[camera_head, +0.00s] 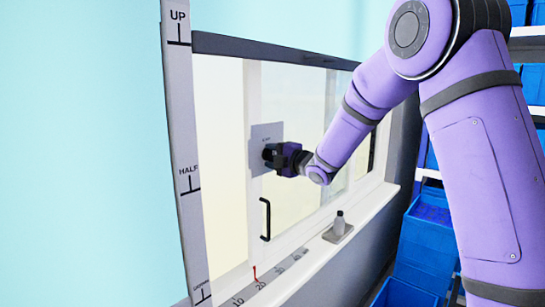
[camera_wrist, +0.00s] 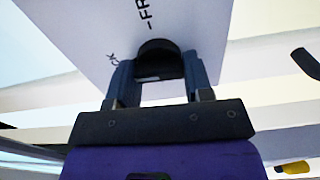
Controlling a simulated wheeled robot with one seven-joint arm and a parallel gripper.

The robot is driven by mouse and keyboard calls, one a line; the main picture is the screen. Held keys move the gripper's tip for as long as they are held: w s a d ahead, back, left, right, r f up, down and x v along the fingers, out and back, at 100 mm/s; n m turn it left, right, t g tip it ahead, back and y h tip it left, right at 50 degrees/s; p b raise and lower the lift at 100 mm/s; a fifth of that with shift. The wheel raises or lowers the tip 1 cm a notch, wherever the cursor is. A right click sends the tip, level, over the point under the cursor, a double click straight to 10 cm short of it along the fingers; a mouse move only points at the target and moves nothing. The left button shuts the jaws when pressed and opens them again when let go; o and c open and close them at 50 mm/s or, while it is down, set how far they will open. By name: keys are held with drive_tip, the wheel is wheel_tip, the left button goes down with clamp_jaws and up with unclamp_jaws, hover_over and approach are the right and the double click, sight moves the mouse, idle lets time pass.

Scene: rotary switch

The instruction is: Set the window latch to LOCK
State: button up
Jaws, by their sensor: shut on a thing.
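The window latch is a dark round knob (camera_wrist: 158,60) on a pale square plate (camera_head: 264,137) fixed to the window. In the wrist view the plate (camera_wrist: 90,30) carries printed letters, partly cut off; "FR" and "CK" can be made out. My gripper (camera_wrist: 158,80) has its two fingers on either side of the knob and is shut on it. In the head view my gripper (camera_head: 272,155) is at the plate and hides the knob. I cannot tell which mark the knob points to.
A black handle (camera_head: 265,218) is on the window frame below the plate. A marked strip (camera_head: 184,160) is at left. Blue bins (camera_head: 428,230) stand at right.

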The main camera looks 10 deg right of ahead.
drive_tip(key=shift+f+n, duration=0.1)
drive_tip(key=shift+n, duration=0.3)
drive_tip(key=o, duration=0.9)
drive_tip(key=v, duration=1)
drive_tip(key=shift+s+d, duration=0.25)
drive_tip(key=shift+s, duration=0.1)
